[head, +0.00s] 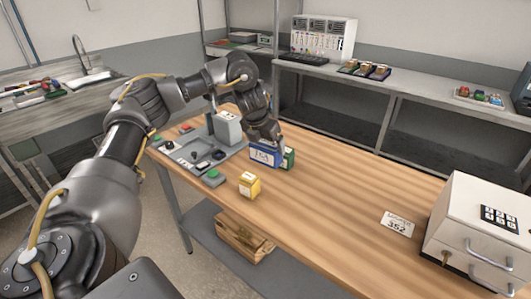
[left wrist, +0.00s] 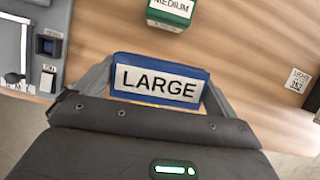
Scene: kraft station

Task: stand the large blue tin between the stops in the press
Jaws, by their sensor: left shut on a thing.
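The large blue tin (head: 262,155) is near the left end of the wooden table, just right of the grey press station (head: 185,157). In the left wrist view the blue tin (left wrist: 160,82), labelled LARGE, sits between the two fingers of my left gripper (left wrist: 152,88). My left gripper (head: 265,138) is shut on it from above. I cannot tell whether the tin touches the table. The stops in the press are too small or hidden to make out. My right gripper is in neither view.
A green tin (head: 289,157) labelled MEDIUM stands close beside the blue one. A yellow tin (head: 249,186) stands nearer the front edge. A number card (head: 397,224) and a white cabinet (head: 482,235) are at the right. The table's middle is clear.

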